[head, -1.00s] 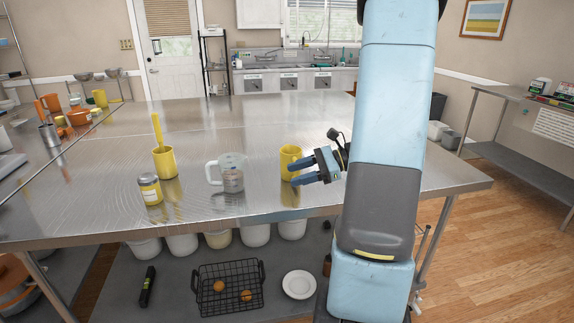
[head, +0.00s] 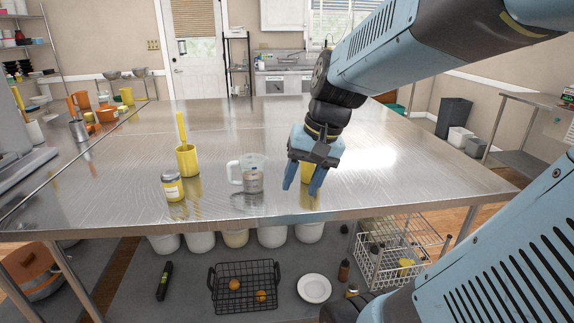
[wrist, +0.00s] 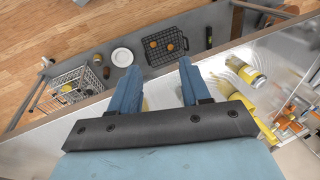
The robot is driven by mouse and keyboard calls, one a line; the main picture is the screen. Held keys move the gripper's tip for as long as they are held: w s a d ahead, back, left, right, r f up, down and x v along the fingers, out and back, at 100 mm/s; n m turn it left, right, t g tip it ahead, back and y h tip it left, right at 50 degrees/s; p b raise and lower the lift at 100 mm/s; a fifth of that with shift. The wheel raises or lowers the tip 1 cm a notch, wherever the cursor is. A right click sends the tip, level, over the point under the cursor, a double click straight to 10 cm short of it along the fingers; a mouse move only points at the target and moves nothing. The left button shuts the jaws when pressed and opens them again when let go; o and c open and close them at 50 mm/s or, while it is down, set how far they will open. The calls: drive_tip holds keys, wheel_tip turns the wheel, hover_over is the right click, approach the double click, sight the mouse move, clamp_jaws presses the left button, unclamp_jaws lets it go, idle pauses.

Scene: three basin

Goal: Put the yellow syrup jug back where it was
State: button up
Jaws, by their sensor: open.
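My gripper (head: 301,190) points down over the table's near right part, its two blue fingers apart with nothing between them. A yellow vessel (head: 308,174) stands right behind it in the head view, mostly hidden by the fingers; I cannot tell whether they touch. Its shape makes it a possible syrup jug, but no label or spout shows. In the wrist view the open fingers (wrist: 159,66) reach toward the table's near edge. A smaller yellow item (head: 406,267) lies in the white wire basket (head: 385,262) on the lower shelf; I cannot tell what it is.
A clear measuring jug (head: 252,178) stands left of my gripper. Further left are a yellow-labelled jar (head: 172,186) and a yellow holder (head: 187,161) with a utensil. The steel table (head: 240,130) is clear behind them. Below are a black wire basket (head: 245,285) and a white plate (head: 313,289).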

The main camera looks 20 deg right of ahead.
drive_tip(key=shift+s+a+r+n+t+h, duration=0.15)
drive_tip(key=shift+s+r+n+t+h, duration=0.35)
drive_tip(key=shift+r+n, duration=0.25)
drive_tip(key=shift+s+a+r+n+t+h, duration=0.1)
drive_tip(key=shift+s+r+n+t+h, duration=0.25)
drive_tip(key=shift+s+r+n+t, duration=0.3)
drive_tip(key=shift+s+a+r+n+t+h, duration=0.15)
drive_tip(key=shift+s+r+n+t+h, duration=0.35)
drive_tip(key=shift+r+n, duration=0.3)
